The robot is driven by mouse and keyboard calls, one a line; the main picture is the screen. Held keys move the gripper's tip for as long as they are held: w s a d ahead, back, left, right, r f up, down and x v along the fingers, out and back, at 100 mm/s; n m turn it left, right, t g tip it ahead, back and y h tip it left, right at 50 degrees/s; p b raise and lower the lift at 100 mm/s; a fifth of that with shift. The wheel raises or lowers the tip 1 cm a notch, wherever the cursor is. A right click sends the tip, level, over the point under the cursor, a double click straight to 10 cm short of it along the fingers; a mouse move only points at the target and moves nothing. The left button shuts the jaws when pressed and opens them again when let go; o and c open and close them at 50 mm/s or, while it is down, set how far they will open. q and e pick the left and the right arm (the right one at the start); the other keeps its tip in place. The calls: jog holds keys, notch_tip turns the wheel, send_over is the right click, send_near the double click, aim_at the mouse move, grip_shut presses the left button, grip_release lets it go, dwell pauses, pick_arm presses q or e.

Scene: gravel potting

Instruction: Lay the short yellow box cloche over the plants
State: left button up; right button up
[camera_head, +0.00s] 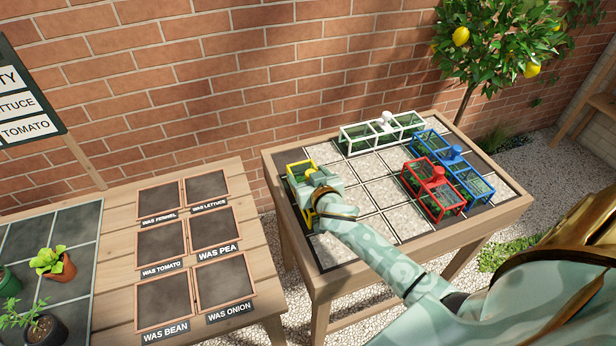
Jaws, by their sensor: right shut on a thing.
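The short yellow box cloche (297,163) is at the left end of the gridded bed on the right table. It has a yellow frame with clear panes. My right gripper (314,176) is over it and shut on it, with the hand hiding its near part. I cannot tell whether the cloche rests on the bed or hangs slightly above it. Some green shows near the cloche, but any plants under it are hard to make out. My left gripper is not in view.
A white cloche (382,132), a blue cloche (453,165) and a red cloche (433,190) stand on the bed. Pale gravel squares (365,192) lie open in the middle. The left table holds labelled dark trays (164,300) and potted plants (54,264). A brick wall stands behind.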

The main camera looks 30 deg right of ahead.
jog(key=o, duration=0.7)
jog(key=shift+f, duration=0.2)
jog(key=shift+c, duration=0.2)
jog(key=o, duration=0.4)
jog(key=shift+r, duration=0.1)
jog(key=shift+r, duration=0.2)
jog(key=p+v, duration=0.3)
jog(key=v, duration=0.9)
jog(key=shift+s+f, duration=0.1)
